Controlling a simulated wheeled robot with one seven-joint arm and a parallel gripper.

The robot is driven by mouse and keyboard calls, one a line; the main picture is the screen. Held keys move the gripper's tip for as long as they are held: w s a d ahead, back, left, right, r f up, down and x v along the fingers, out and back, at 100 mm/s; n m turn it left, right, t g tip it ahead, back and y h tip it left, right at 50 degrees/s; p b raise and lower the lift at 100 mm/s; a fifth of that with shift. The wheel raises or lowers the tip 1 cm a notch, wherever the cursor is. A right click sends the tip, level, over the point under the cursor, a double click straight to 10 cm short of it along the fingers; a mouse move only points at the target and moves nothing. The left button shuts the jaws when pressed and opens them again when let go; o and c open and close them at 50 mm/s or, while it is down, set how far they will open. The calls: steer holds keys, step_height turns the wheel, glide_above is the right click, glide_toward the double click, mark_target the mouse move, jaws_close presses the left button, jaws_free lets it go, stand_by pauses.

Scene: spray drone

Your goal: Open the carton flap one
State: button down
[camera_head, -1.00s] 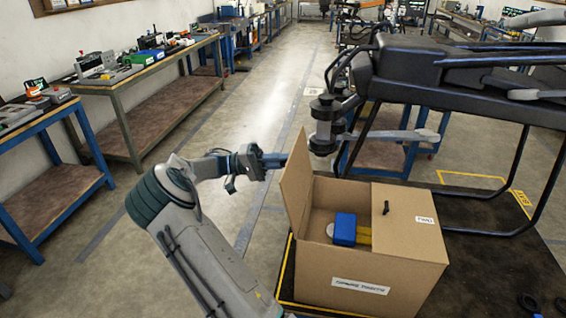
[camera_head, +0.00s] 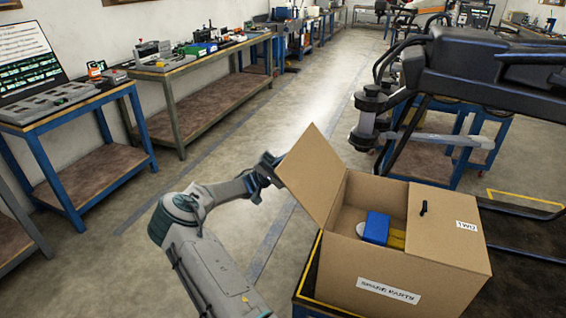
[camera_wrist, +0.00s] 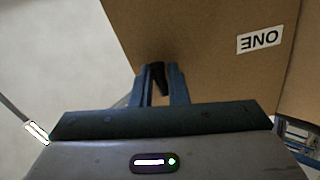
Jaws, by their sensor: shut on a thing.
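The carton (camera_head: 390,275) is a brown box with a "SPARE PARTS" label on its front. Flap one (camera_head: 312,175) stands raised and tilts outward to the left from the carton's left edge. In the wrist view flap one (camera_wrist: 210,60) shows its "ONE" label upside down. My gripper (camera_wrist: 158,80) is shut on the small black handle (camera_wrist: 157,72) of flap one. In the head view my gripper (camera_head: 272,168) is at the flap's outer left side, partly hidden by it. Flap two (camera_head: 445,225), labelled "TWO" with a black handle, lies flat over the right part of the carton.
A blue and yellow part (camera_head: 378,228) lies inside the carton. The carton stands on a dark platform with a yellow edge (camera_head: 308,268). A large dark drone (camera_head: 480,75) stands behind it. Workbenches (camera_head: 205,75) line the left wall, with open floor between.

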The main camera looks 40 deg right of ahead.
steer(key=shift+s+d+f, duration=0.1)
steer(key=shift+f, duration=0.05)
steer(key=c, duration=1.4)
jaws_free()
steer(key=shift+s+d, duration=0.1)
steer(key=shift+d, duration=0.05)
steer(key=shift+w+a, duration=0.2)
steer(key=b+v, duration=0.4)
steer(key=v, duration=0.9)
steer(key=shift+f, duration=0.3)
steer(key=shift+w, duration=0.1)
